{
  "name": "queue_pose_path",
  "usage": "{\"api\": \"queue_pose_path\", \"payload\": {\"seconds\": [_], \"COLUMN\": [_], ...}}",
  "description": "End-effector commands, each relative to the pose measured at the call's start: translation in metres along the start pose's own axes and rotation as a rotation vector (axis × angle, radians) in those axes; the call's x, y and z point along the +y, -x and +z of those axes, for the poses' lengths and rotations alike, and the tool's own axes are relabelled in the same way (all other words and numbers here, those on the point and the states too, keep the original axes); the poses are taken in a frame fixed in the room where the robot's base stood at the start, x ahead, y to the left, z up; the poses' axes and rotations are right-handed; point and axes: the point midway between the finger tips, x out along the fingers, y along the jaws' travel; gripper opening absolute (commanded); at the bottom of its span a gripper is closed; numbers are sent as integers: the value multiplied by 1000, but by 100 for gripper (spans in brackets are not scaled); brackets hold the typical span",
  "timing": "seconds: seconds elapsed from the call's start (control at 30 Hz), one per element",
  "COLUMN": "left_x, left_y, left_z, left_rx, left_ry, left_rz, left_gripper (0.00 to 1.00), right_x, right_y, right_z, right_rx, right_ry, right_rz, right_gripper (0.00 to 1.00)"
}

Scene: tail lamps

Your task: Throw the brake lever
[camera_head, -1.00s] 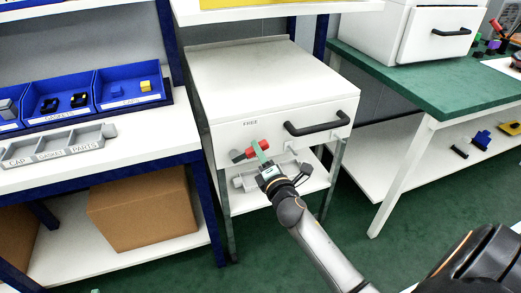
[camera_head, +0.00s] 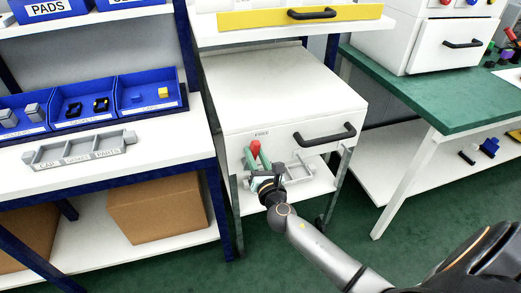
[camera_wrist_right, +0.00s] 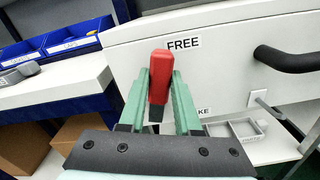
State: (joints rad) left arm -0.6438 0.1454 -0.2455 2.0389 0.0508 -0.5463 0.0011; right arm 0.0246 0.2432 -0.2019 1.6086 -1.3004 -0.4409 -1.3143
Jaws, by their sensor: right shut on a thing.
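The red brake lever (camera_head: 255,147) is on the front of the white wheeled cart (camera_head: 275,85), below the small FREE label (camera_head: 262,133). In the right wrist view the red lever (camera_wrist_right: 159,75) reaches up to just beside and below the FREE label (camera_wrist_right: 184,43). A lower label (camera_wrist_right: 203,112) is partly hidden and shows only "KE". My right gripper (camera_head: 254,158) has its green fingers on both sides of the lever and is shut on it; it also shows in the right wrist view (camera_wrist_right: 160,93). My left gripper is not in view.
A black drawer handle (camera_head: 325,135) sticks out right of the lever. A grey tray (camera_head: 290,180) lies on the cart's lower shelf. A white workbench (camera_head: 150,140) with blue bins stands left, a green-topped bench (camera_head: 450,95) right.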

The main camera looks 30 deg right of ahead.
Motion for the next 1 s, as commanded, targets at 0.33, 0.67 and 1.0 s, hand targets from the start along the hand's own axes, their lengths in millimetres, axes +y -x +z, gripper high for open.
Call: {"api": "queue_pose_path", "payload": {"seconds": [0.33, 0.67, 1.0], "left_x": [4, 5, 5], "left_y": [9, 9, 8], "left_z": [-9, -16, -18], "left_rx": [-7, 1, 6], "left_ry": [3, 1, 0], "left_rz": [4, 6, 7], "left_gripper": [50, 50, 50], "right_x": [15, 20, 20], "right_y": [-1, -1, -1], "right_z": [2, 0, -1], "right_rx": [-4, -5, -5], "right_ry": [220, 298, 306], "right_rz": [0, 0, 1], "right_gripper": [0, 0, 0]}}
